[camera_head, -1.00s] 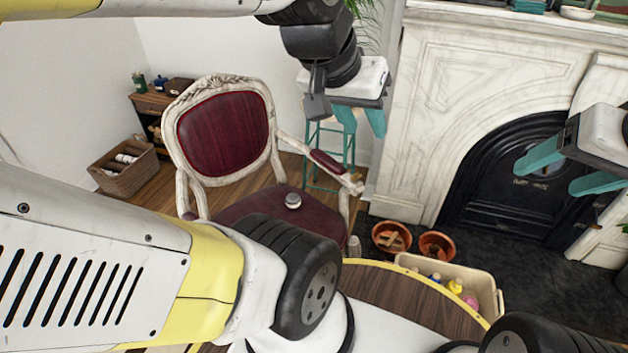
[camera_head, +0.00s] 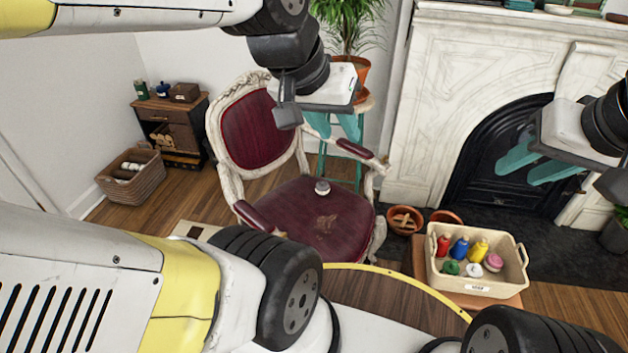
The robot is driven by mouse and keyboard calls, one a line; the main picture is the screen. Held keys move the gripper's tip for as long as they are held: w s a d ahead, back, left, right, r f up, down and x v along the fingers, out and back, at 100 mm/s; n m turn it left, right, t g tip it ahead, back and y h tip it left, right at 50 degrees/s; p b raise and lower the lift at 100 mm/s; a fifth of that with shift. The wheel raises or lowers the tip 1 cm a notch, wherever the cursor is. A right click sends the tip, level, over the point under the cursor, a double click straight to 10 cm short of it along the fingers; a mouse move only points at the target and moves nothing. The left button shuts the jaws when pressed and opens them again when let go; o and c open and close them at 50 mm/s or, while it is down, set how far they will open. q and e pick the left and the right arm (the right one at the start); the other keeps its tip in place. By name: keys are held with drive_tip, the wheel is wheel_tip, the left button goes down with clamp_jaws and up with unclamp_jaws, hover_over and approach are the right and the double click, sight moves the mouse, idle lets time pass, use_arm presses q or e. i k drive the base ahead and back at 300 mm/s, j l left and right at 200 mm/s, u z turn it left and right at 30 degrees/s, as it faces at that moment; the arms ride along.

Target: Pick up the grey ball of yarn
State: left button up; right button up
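A whitish round item (camera_head: 475,270) lies in the cream crate (camera_head: 508,283) among coloured ones. My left gripper (camera_head: 338,138) is open and empty, high in front of the chair. My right gripper (camera_head: 520,176) is open and empty, in front of the fireplace and above the crate in the picture.
The carved armchair (camera_head: 345,232) stands in the middle. Terracotta pots (camera_head: 404,220) stand by the marble fireplace (camera_head: 440,75). A wicker basket (camera_head: 133,185) with rolled items and a small cabinet (camera_head: 172,135) are at the left.

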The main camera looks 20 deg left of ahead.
sight(322, 187)
drive_tip(key=k+j, duration=0.1)
drive_tip(key=j, duration=0.7)
drive_tip(key=k+j+z, duration=0.1)
drive_tip(key=j, duration=0.3)
drive_tip(key=k+j, duration=0.15)
drive_tip(key=j, duration=0.25)
drive_tip(key=k+j, duration=0.1)
drive_tip(key=j, duration=0.3)
drive_tip(key=i+j, duration=0.15)
drive_tip(key=j, duration=0.2)
drive_tip(key=i+j+z, duration=0.1)
drive_tip(key=j, duration=0.25)
drive_tip(key=i+j, duration=0.4)
drive_tip(key=j, duration=0.35)
drive_tip(key=i+j+z, duration=0.1)
drive_tip(key=j, duration=0.25)
drive_tip(key=i+j, duration=0.4)
drive_tip(key=i+z, duration=0.05)
drive_tip(key=i, duration=0.05)
